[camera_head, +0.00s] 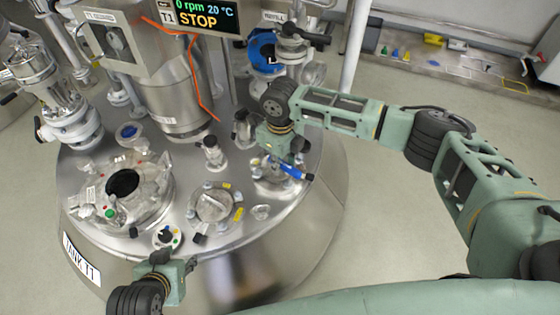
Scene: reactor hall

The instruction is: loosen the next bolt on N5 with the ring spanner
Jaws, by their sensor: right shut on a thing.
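My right gripper (284,153) is shut on the blue-handled ring spanner (292,169), above the right part of the tank lid. The spanner lies over a small bolted flange (268,183), and its ring end is partly hidden by the gripper. I cannot tell whether the ring sits around a bolt. Another bolted flange (214,206) with yellow tags beside it is to the left. The nozzle labels are too small to read, so I cannot tell which one is N5. My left gripper (172,259) is low at the tank's front edge, its fingers unclear.
The steel tank lid (185,178) carries a large round manway (123,184), a motor housing (165,88), a blue device (263,52) and several valves and short fittings. A bench (450,62) with tools and outlined spots stands at the back right. The floor between is clear.

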